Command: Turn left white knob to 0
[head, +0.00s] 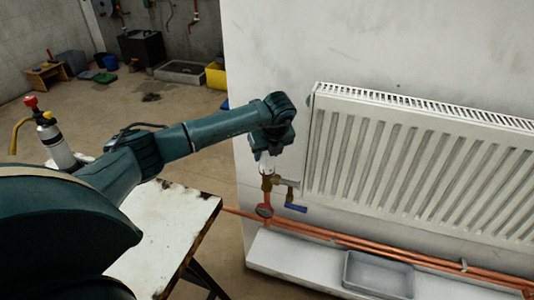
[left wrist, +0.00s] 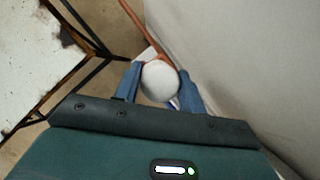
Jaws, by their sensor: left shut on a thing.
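The left white knob (head: 266,157) sits upright on the brass valve (head: 267,181) at the left end of the white radiator (head: 390,165). In the left wrist view the knob (left wrist: 160,80) is seen from above as a white round cap. My left gripper (left wrist: 160,86) has one blue finger on each side of the knob and is shut on it. In the head view my left gripper (head: 267,150) is over the valve and its fingers are mostly hidden. The knob's scale marks cannot be read. My right gripper is not in view.
Copper pipes (head: 400,250) run along the wall base. A grey tray (head: 378,274) lies on the ledge. A worn white table (head: 165,235) stands left, with a torch bottle (head: 55,140) beyond.

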